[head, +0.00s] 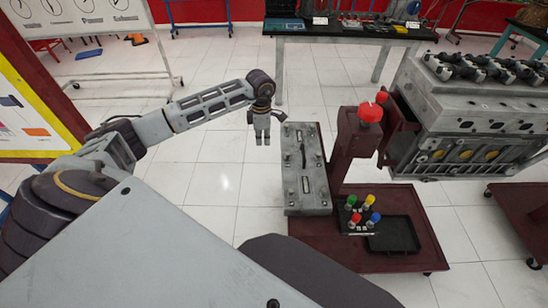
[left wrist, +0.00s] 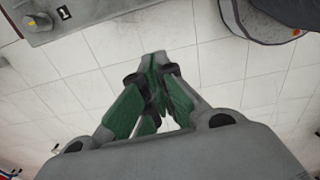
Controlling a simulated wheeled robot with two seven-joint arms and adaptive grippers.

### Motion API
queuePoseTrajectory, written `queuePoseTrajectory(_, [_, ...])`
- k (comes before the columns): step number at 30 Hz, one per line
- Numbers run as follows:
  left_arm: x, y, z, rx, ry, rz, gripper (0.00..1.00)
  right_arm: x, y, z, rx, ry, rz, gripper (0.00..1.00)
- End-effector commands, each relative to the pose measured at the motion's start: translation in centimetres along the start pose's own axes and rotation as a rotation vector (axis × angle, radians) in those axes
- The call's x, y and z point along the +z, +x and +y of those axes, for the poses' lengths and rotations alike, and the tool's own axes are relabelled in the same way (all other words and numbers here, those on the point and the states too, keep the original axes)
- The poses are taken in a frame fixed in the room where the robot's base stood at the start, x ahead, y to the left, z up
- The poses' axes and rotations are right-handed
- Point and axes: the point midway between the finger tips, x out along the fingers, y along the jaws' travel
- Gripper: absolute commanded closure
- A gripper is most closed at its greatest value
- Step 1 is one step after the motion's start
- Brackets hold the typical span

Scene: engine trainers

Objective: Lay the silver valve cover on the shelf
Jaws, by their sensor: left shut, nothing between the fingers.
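A long silver-grey piece with small bolts along its top (head: 307,178), which looks like the valve cover, lies at the left side of the dark red engine stand in the head view. I cannot tell exactly what holds it up. My left gripper (head: 262,138) points down just left of its far end, apart from it in the picture. In the left wrist view its green-padded fingers (left wrist: 158,62) are together and empty over floor tiles. A grey piece with a "1" label (left wrist: 62,14) shows at top left there. My right gripper is out of view. Which surface is the shelf is unclear.
The engine (head: 470,120) with bare valve gear on top stands at right. The red stand base (head: 345,255) carries a black tray (head: 393,235) and several coloured-top pieces (head: 362,217). A table (head: 345,30) stands at the back. Floor left of the stand is clear.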

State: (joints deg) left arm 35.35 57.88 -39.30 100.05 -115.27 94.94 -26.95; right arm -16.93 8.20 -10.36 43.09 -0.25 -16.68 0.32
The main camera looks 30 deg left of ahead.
Motion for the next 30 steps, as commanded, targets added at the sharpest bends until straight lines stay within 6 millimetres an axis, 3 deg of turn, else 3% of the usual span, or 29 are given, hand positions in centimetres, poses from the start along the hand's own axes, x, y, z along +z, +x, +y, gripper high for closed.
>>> queuePoseTrajectory(20, [0.0, 0.4, 0.0, -0.001, 0.06, 0.0, 1.0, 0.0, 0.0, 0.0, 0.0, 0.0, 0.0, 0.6])
queuePoseTrajectory(30, [0.0, 3.4, -0.1, -0.003, 0.059, 0.0, 1.0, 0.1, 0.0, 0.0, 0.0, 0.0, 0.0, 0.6])
